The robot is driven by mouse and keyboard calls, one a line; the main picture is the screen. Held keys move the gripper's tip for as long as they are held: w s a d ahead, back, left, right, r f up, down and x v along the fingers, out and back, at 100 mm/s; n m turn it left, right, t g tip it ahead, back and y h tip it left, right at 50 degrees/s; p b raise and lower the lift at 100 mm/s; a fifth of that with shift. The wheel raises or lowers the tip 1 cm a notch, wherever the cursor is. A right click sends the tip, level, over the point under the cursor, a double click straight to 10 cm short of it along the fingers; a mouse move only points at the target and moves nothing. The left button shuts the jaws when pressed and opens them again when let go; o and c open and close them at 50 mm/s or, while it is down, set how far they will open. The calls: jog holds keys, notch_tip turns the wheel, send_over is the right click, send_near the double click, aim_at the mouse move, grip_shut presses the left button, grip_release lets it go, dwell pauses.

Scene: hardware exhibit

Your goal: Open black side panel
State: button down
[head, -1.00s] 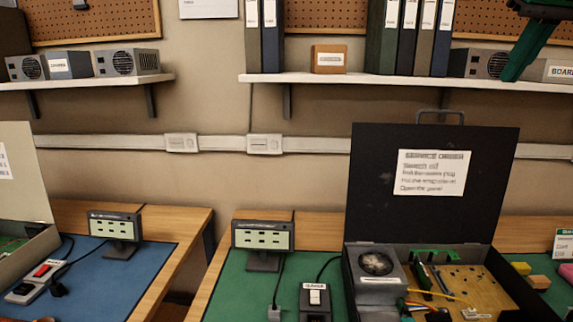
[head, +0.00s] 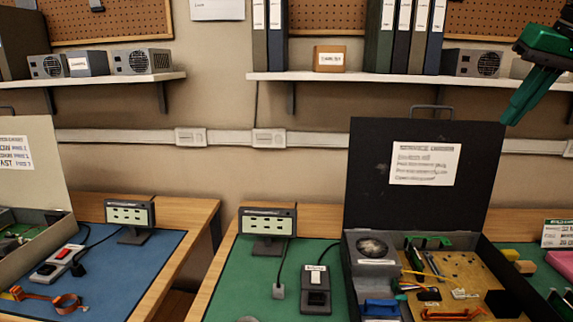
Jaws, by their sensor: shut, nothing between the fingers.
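The black side panel (head: 375,205) stands upright at the back of an open black case (head: 515,285), with a handle on its top edge and a white paper label on its face. The case interior shows a fan unit, a tan board and loose coloured parts. My gripper (head: 512,115), with green fingers, is shut and empty at the upper right. In the picture it overlaps the panel's upper right corner; I cannot tell whether it touches.
A switch box (head: 315,290) and a small display (head: 267,226) stand left of the case on a green mat (head: 225,290). A wall shelf (head: 340,77) carries binders and boxes. A second open case (head: 30,250) stands at the far left.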

jog(key=s+f+m+g, duration=0.1)
jog(key=s+f, duration=0.4)
jog(key=f, duration=0.4)
jog(key=s+a+f+m+g, duration=0.1)
jog(key=s+f, duration=0.4)
jog(key=f, duration=0.3)
jog(key=s+a+f+m+g, duration=0.1)
jog(key=s+f, duration=0.4)
jog(key=f, duration=0.4)
jog(key=shift+s+a+f+m+g, duration=0.15)
jog(key=shift+s+f+m+g, duration=0.15)
jog(key=c, duration=2.2)
grip_release()
jog(key=shift+m+g+h, duration=0.3)
jog(key=shift+g+h, duration=0.1)
jog(key=shift+g, duration=0.5)
jog(key=s+f, duration=0.8)
jog(key=s, duration=0.1)
jog(key=shift+a, duration=0.1)
jog(key=shift+w+a+r, duration=0.1)
